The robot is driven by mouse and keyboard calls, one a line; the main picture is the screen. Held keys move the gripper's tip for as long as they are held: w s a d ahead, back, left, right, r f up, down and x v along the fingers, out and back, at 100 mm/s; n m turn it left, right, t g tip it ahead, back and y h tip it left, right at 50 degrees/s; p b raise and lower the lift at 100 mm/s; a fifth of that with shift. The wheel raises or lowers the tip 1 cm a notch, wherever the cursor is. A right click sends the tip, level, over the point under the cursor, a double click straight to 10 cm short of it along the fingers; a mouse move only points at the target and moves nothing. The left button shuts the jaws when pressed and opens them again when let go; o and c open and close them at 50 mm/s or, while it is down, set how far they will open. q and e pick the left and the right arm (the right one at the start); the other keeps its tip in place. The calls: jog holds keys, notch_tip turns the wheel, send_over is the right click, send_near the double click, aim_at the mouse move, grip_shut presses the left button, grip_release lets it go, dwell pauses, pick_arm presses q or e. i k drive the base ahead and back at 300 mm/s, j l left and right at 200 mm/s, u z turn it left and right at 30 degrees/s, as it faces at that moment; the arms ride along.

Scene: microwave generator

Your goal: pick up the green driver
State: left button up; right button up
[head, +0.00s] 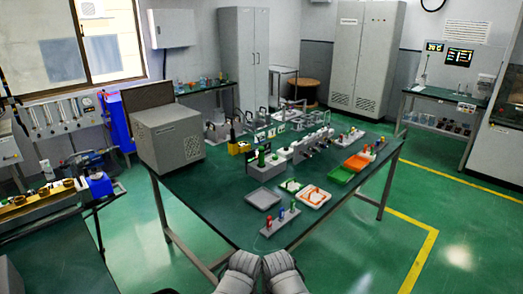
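A small grey rack (280,225) stands near the front edge of the green-topped table. It holds a few upright coloured handles in a row. The green driver (292,207) appears to be the handle at its right end, beside a blue one (281,214) and a red one (269,222). My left gripper (243,262) and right gripper (279,263) show as grey shapes side by side at the bottom edge, in front of the table and apart from the rack. Their fingers cannot be made out. I see nothing held.
A grey tray (263,198), a white tray with an orange outline (314,196), a green bin (340,175) and an orange bin (357,163) lie behind the rack. A large grey box (170,140) stands at the left. The table's front left is clear.

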aim_at(260, 165)
jog(key=i+l+z, duration=0.3)
jog(key=i+l, duration=0.45)
jog(key=i+l+z, duration=0.3)
jog(key=i+l, duration=0.45)
jog(key=i+j, duration=0.35)
